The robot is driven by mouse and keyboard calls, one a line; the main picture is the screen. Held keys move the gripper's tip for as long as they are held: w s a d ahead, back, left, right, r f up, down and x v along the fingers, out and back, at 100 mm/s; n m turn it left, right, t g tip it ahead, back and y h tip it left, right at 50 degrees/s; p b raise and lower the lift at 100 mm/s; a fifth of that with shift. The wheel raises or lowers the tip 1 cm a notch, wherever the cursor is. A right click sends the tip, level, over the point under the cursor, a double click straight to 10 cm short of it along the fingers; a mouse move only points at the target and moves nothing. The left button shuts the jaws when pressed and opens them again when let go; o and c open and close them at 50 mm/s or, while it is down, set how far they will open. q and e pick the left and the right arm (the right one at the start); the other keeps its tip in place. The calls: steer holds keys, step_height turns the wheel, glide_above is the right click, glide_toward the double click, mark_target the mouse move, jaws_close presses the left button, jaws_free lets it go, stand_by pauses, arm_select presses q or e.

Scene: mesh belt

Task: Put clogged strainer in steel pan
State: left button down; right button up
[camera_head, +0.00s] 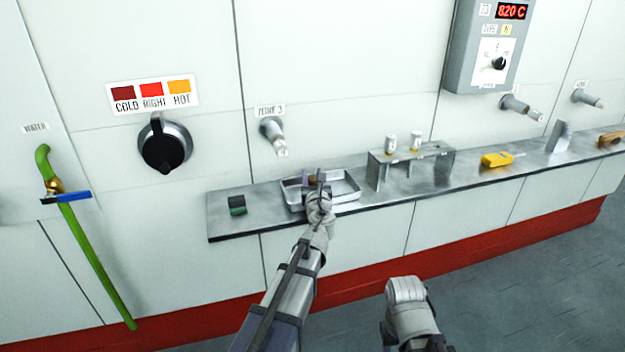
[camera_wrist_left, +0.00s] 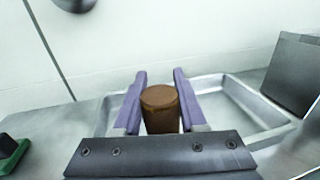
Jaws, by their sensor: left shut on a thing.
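The clogged strainer (camera_wrist_left: 160,108) is a brown cylinder with a flat round top. My left gripper (camera_wrist_left: 158,88) is shut on it, with a purple finger on each side. In the head view this gripper (camera_head: 316,179) is over the steel pan (camera_head: 350,182), a shallow rectangular tray on the shelf. In the wrist view the pan (camera_wrist_left: 245,98) lies behind and below the strainer. The strainer's lower end is hidden by the gripper body, so I cannot tell whether it touches the pan. Of my right arm only a pale wrist part shows; its gripper is not visible.
The metal shelf (camera_head: 225,222) runs along the wall. A dark green-edged block (camera_head: 237,204) lies left of the pan. A metal stand (camera_head: 440,165) with two small pale cylinders is to the right, then a yellow device (camera_head: 497,160). A wall nozzle (camera_head: 273,136) juts out above the pan.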

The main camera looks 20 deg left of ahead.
arm_select(q)
steer(key=shift+f, duration=0.2)
steer(key=shift+c, duration=2.3)
jaws_free()
steer(key=shift+r, duration=0.2)
steer(key=shift+s+d, duration=0.1)
steer(key=shift+s, duration=0.2)
steer(key=v, duration=1.1)
steer(key=shift+s, duration=0.2)
steer(key=shift+d, duration=0.1)
